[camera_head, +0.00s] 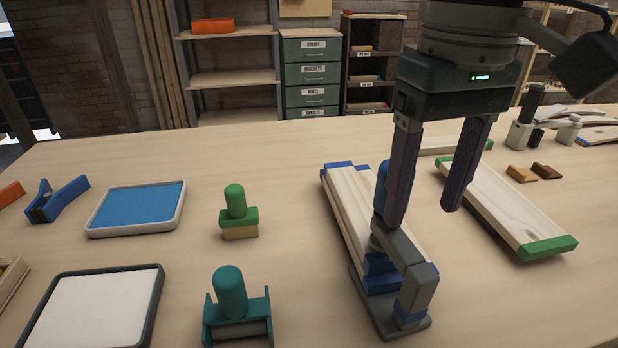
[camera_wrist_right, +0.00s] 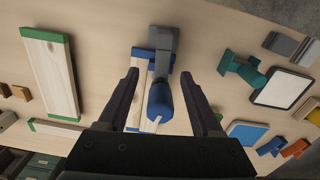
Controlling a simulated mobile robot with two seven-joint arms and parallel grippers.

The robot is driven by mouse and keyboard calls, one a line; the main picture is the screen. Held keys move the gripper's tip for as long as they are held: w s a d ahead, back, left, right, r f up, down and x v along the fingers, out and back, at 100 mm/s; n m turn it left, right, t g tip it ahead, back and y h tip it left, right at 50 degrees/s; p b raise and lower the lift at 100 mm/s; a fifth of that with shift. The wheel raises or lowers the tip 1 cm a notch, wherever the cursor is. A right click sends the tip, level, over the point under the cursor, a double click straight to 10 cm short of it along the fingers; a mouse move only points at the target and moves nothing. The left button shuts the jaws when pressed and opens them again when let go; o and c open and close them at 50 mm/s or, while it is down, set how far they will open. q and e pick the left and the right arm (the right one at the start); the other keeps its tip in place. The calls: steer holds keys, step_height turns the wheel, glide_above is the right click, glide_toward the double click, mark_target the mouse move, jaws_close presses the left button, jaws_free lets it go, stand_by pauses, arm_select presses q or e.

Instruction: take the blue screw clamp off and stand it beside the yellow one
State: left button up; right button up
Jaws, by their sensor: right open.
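The blue screw clamp (camera_head: 417,285) has a grey frame and a blue handle, and sits at the near end of a wooden board with blue end pieces (camera_head: 350,200). In the right wrist view its blue handle (camera_wrist_right: 159,101) appears between the two fingers. My right gripper (camera_head: 422,215) is open above the board, fingers pointing down. Its left finger partly hides the handle in the head view. In the wrist view the open fingers (camera_wrist_right: 159,78) have a gap on both sides of the handle; I cannot tell the height. I cannot make out a yellow clamp. My left gripper is not in view.
A board with green ends (camera_head: 510,205) lies to the right. A green stamp-like tool (camera_head: 238,213), a teal tool (camera_head: 235,305), a blue-topped tray (camera_head: 140,208) and a white-topped tray (camera_head: 95,310) are on the left. Bare table lies between the green tool and the clamped board.

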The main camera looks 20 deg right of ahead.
mark_target(407, 248)
steer(key=f, duration=0.7)
steer(key=shift+a+b, duration=0.2)
steer(key=shift+b, duration=0.2)
steer(key=shift+c, duration=0.3)
jaws_close()
steer(key=shift+w+r, duration=0.1)
stand_by(0.5)
